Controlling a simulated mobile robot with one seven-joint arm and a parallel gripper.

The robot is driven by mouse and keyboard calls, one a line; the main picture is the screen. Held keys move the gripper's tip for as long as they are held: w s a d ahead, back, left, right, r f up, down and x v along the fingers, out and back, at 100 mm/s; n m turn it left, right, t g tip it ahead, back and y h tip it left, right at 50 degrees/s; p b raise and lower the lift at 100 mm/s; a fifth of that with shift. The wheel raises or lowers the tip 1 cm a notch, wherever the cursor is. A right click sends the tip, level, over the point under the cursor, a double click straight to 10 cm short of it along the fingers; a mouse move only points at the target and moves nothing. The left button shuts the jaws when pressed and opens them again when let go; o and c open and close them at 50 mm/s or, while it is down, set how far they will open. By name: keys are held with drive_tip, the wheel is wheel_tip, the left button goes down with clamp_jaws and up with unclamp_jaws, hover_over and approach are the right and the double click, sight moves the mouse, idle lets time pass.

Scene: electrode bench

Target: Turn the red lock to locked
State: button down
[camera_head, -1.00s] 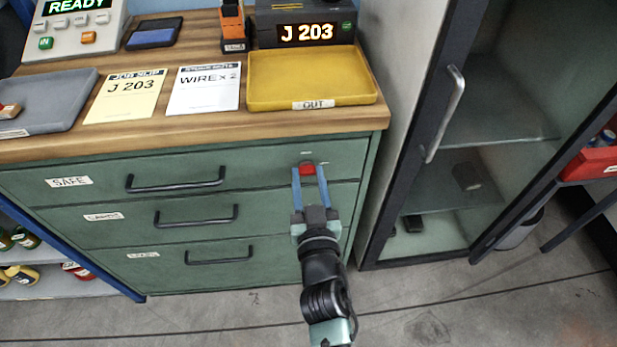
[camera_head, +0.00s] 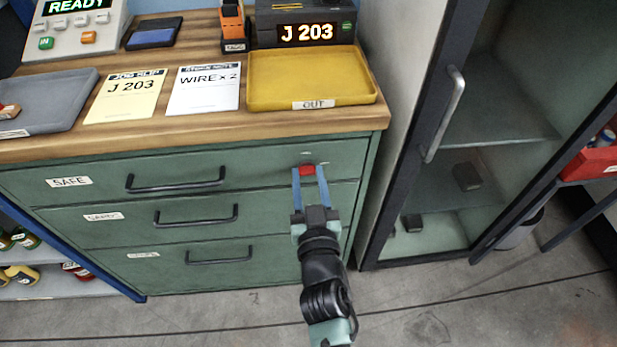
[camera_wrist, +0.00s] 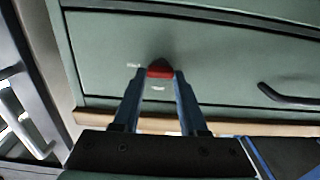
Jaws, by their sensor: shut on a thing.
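The red lock (camera_head: 307,169) is on the right side of the top green drawer (camera_head: 262,164), which bears a "SAFE" label and is shut. My gripper (camera_head: 309,170) reaches up to the lock from below, with one blue finger on each side of it. In the wrist view, the red lock (camera_wrist: 160,70) sits between the fingertips (camera_wrist: 159,73), and the jaws are shut on it. Small pale marks lie beside and above the lock on the drawer face; their lettering is too small to read. The fingers hide part of the lock's sides.
The top drawer's black handle (camera_head: 176,181) is left of the lock. Above is the wooden worktop (camera_head: 200,134) with a yellow OUT tray (camera_head: 313,80). A glass-doored cabinet (camera_head: 480,140) stands right of the drawers. The floor (camera_head: 230,315) in front is clear.

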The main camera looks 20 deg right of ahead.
drive_tip(key=shift+n, duration=0.5)
drive_tip(key=shift+c, duration=2.2)
unclamp_jaws()
drive_tip(key=shift+s+a+f+b, duration=0.1)
drive_tip(key=shift+s+f+b, duration=0.1)
drive_tip(key=shift+s+b, duration=0.35)
drive_tip(key=b+v, duration=0.2)
drive_tip(key=v, duration=1)
drive_tip(key=shift+r, duration=0.25)
drive_tip(key=shift+w, duration=0.1)
